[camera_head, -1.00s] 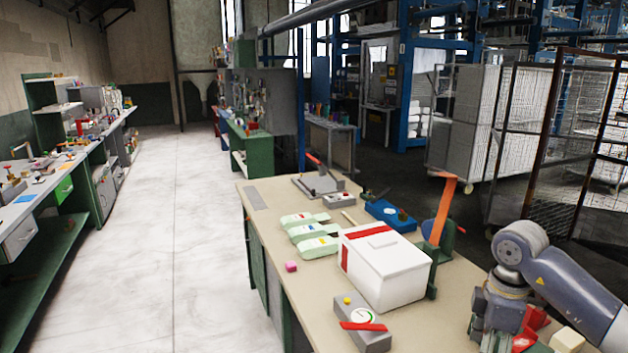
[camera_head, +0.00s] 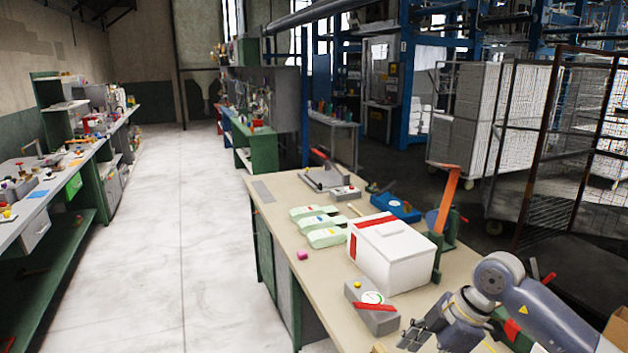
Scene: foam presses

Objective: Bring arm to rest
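My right arm comes in from the lower right. Its gripper (camera_head: 418,338) points down and left at the bottom edge of the picture, over the near end of the workbench (camera_head: 318,266). I cannot tell whether its fingers are open or shut. It is close to a grey box with a round dial and a red bar (camera_head: 371,307), and in front of a white box with red strips (camera_head: 391,258). My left gripper is not in view.
Mesh carts (camera_head: 490,120) stand behind. The pale floor aisle (camera_head: 180,240) to the left is clear.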

